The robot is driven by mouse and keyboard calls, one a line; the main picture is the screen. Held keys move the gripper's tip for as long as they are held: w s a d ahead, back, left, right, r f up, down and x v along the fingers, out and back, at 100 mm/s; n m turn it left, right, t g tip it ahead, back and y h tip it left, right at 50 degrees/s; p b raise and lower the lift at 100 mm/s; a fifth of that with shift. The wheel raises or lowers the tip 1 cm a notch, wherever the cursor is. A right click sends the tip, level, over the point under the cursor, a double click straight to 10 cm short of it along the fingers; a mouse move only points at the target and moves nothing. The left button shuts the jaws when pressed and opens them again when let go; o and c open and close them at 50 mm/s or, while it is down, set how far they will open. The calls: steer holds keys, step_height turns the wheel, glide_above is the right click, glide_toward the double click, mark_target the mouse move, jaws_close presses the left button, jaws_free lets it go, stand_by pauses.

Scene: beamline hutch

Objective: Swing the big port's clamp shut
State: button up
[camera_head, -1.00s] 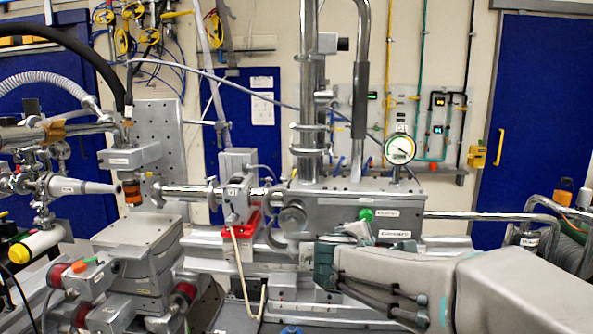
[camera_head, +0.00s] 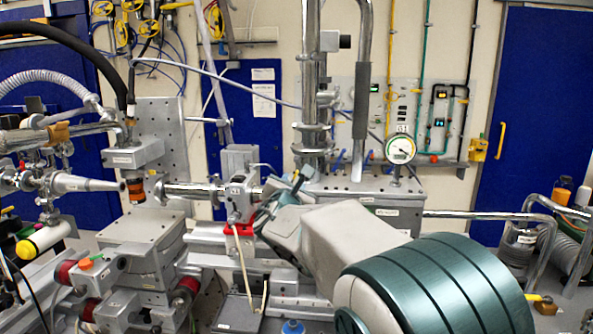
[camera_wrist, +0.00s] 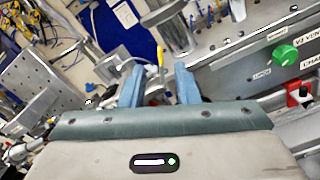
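My gripper (camera_wrist: 160,85) shows in the wrist view with its two blue-grey fingers apart and a gap between them. A grey metal part and a small yellow handle (camera_wrist: 161,56) show in and beyond that gap. I cannot tell whether a finger touches anything. In the head view my gripper (camera_head: 278,200) is at the left front of the grey steel chamber (camera_head: 385,184), just right of the valve block (camera_head: 238,198). My arm covers the chamber's lower front, so the big port and its clamp are hidden there. I cannot make out the clamp clearly in the wrist view.
A green knob (camera_wrist: 285,54) is on the chamber face right of my gripper, with a red-framed part (camera_wrist: 299,95) below it. A red bracket (camera_head: 238,229) is under the valve block. A dial gauge (camera_head: 400,150) and vertical pipes (camera_head: 311,80) stand on the chamber.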

mark_target(295, 175)
steer(key=w+p, duration=0.2)
steer(key=w, duration=0.5)
steer(key=shift+w+d, duration=0.1)
steer(key=shift+w, duration=0.1)
steer(key=shift+c, duration=0.3)
jaws_close()
